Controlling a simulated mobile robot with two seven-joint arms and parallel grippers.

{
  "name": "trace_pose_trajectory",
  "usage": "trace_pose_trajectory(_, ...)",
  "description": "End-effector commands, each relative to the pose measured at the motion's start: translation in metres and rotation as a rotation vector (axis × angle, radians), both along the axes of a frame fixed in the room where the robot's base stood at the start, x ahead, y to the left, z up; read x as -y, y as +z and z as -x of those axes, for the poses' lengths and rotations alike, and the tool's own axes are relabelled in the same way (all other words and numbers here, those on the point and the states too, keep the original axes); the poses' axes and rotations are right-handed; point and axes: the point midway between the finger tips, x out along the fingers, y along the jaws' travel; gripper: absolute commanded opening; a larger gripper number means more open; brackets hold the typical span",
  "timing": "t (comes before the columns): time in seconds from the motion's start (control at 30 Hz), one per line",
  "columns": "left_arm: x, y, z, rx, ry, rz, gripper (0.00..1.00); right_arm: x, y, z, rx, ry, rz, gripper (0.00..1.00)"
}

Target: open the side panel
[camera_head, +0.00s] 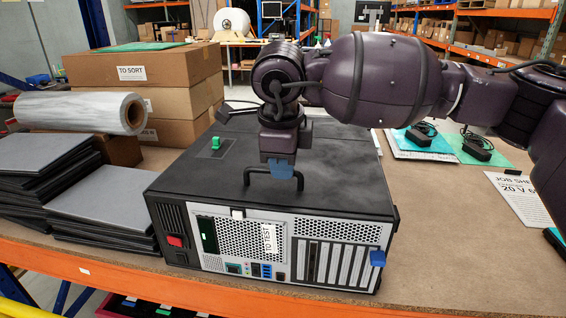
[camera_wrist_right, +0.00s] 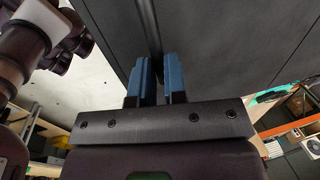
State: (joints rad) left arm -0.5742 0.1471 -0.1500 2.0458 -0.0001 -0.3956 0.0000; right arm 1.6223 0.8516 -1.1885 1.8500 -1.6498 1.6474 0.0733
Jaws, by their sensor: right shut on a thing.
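A computer case (camera_head: 213,260) lies on its side on the bench, its rear face with ports, vents and slots toward me. Its black side panel (camera_head: 340,175) lies on top and looks flat on the case; any small gap cannot be made out. A black bar handle (camera_head: 299,183) stands up near the panel's rear edge. My right gripper (camera_head: 281,170) points down over the panel and is shut on the handle. In the right wrist view its blue fingers (camera_wrist_right: 159,80) stand either side of the dark handle bar (camera_wrist_right: 150,30). My left gripper is not in view.
A green latch piece (camera_head: 216,143) sits on the panel, and a blue tab (camera_head: 378,258) at the rear face's right. Stacked dark panels (camera_head: 105,200), a wrapped roll (camera_head: 80,112) and cardboard boxes (camera_head: 145,68) stand left. Chargers (camera_head: 478,148) lie right.

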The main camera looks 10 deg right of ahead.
Motion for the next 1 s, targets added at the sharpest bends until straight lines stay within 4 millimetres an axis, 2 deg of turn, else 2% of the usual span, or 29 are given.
trace_pose_trajectory(0.23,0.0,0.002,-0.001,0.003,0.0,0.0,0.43,0.0,0.003,0.0,-0.003,-0.001,-0.002,0.0)
trace_pose_trajectory(0.37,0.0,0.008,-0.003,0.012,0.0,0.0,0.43,0.0,0.015,-0.002,-0.022,-0.001,-0.011,0.0)
trace_pose_trajectory(0.47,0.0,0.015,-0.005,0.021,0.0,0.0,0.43,0.001,0.032,-0.004,-0.051,-0.002,-0.022,0.0)
trace_pose_trajectory(0.67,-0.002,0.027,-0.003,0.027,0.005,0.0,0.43,0.005,0.078,-0.014,-0.106,-0.003,-0.042,0.0)
trace_pose_trajectory(0.8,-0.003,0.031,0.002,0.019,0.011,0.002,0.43,0.009,0.114,-0.028,-0.105,-0.004,-0.042,0.0)
trace_pose_trajectory(1.0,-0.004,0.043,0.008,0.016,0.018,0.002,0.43,0.016,0.155,-0.05,-0.106,-0.006,-0.042,0.0)
